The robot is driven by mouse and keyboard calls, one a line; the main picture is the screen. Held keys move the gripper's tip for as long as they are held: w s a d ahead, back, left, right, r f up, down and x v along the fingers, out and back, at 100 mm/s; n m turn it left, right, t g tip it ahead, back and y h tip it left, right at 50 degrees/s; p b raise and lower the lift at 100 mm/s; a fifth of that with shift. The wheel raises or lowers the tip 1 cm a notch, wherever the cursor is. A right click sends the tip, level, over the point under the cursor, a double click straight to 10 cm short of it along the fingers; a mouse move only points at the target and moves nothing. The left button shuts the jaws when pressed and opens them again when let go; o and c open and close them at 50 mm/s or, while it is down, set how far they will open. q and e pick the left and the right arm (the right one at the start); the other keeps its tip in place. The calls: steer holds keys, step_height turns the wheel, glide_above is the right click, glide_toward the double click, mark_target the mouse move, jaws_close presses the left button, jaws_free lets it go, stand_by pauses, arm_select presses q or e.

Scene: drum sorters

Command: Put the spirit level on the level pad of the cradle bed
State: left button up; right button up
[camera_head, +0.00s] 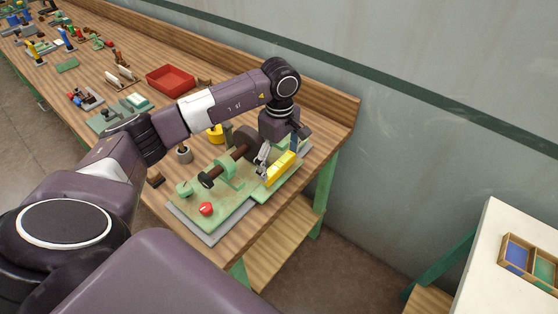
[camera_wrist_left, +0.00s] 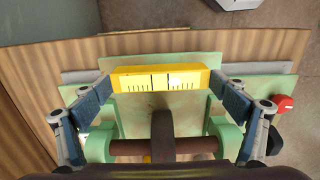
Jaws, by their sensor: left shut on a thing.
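I cannot make out the level pad apart from the other green surfaces, nor tell whether the level touches the bed. My right gripper is not in view.
A brown shaft (camera_wrist_left: 192,146) lies in green brackets (camera_wrist_left: 226,139) beside the level. A red knob (camera_head: 206,209) is on the bed's near corner. A red tray (camera_head: 171,80) and small parts stand farther along the bench. The wall is close behind.

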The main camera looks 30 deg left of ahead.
arm_select(q)
steer(key=shift+f+b, duration=0.8)
steer(key=shift+f, duration=0.2)
steer(key=o, duration=1.1)
steer(key=shift+r, duration=0.1)
step_height(320, 180, up, 12)
